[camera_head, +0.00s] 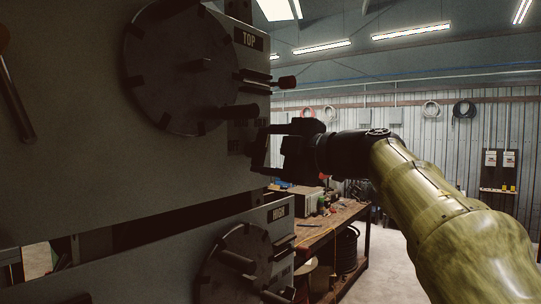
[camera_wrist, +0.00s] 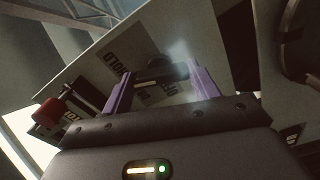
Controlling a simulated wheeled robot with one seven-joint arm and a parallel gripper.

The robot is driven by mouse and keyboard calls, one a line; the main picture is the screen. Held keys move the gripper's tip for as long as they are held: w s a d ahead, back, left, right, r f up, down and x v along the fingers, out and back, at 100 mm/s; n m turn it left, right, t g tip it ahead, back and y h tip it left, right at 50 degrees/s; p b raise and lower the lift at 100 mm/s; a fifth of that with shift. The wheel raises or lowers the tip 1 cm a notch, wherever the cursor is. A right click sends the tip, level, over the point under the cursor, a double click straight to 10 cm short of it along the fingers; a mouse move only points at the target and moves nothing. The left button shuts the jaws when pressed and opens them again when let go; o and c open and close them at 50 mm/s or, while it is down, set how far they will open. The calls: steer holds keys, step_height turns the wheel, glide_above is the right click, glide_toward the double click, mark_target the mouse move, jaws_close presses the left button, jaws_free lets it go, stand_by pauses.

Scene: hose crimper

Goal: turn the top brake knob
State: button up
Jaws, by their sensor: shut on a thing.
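My gripper (camera_head: 270,148) is at the right edge of the upper panel, below the TOP label (camera_head: 248,39). In the head view the knob is hidden by my gripper. The large round disc (camera_head: 170,75) with short dark pegs is on the upper panel, left of my gripper.
A lower panel carries another disc (camera_head: 235,265). A cluttered workbench (camera_head: 325,225) stands behind. A handle (camera_head: 16,100) hangs at far left.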

steer(key=n+b, duration=0.3)
steer(key=n, duration=0.2)
steer(key=shift+f, duration=0.2)
steer(key=shift+r+n+b, duration=0.1)
steer(key=shift+n+b, duration=0.75)
steer(key=shift+n, duration=1.35)
steer(key=o, duration=1)
steer(key=shift+a, duration=0.1)
steer(key=b+v, duration=0.4)
steer(key=v, duration=1.3)
steer(key=shift+s+d, duration=0.15)
steer(key=shift+d, duration=0.1)
